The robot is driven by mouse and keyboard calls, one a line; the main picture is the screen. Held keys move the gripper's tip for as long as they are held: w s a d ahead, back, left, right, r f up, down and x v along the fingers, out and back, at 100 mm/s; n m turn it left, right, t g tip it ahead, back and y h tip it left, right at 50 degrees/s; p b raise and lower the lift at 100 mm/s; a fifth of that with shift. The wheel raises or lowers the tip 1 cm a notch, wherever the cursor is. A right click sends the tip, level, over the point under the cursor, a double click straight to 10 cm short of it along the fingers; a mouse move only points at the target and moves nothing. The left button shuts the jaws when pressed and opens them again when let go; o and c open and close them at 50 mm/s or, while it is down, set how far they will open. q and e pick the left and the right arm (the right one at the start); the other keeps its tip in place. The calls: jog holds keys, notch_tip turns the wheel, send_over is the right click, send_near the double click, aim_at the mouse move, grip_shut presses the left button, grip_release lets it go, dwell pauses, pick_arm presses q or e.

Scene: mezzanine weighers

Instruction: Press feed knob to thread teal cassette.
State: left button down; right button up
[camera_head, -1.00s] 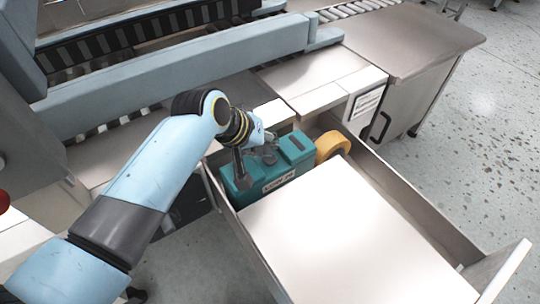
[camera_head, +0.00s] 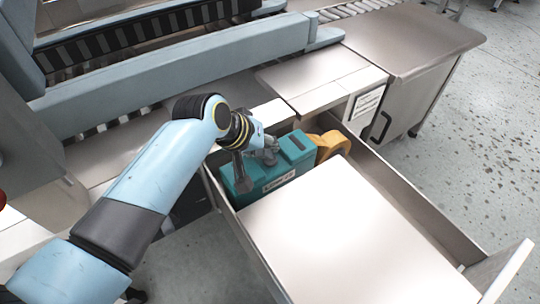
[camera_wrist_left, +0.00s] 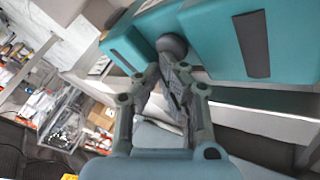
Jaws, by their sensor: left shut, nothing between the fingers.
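The teal cassette (camera_head: 300,147) sits in the open drawer, at its back left end, with a pale label on its side. In the left wrist view its teal body (camera_wrist_left: 215,45) fills the top. A round dark grey knob (camera_wrist_left: 173,45) shows there between two teal parts. My left gripper (camera_head: 268,154) is over the cassette, fingers pointing down at it. In the wrist view its shut, empty fingertips (camera_wrist_left: 172,64) are right at the knob; I cannot tell whether they touch it. In the head view the gripper hides the knob. My right gripper is in neither view.
An orange-yellow roll (camera_head: 331,146) is at the cassette's right end. A pale flat panel (camera_head: 345,235) covers the drawer's front part. The drawer's right wall (camera_head: 420,210) and the bench edge behind (camera_head: 315,98) bound the space. Speckled floor lies open at right.

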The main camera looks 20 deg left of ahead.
pick_arm(q)
jog(key=shift+f, duration=0.35)
dwell(0.4)
jog(key=shift+r+p, duration=1.3)
jog(key=shift+p, duration=0.05)
jog(key=shift+r+p, duration=0.3)
jog(key=shift+r, duration=0.05)
notch_tip(320, 180, up, 4)
jog(key=p, duration=0.5)
jog(key=shift+r, duration=0.15)
jog(key=shift+s, duration=0.1)
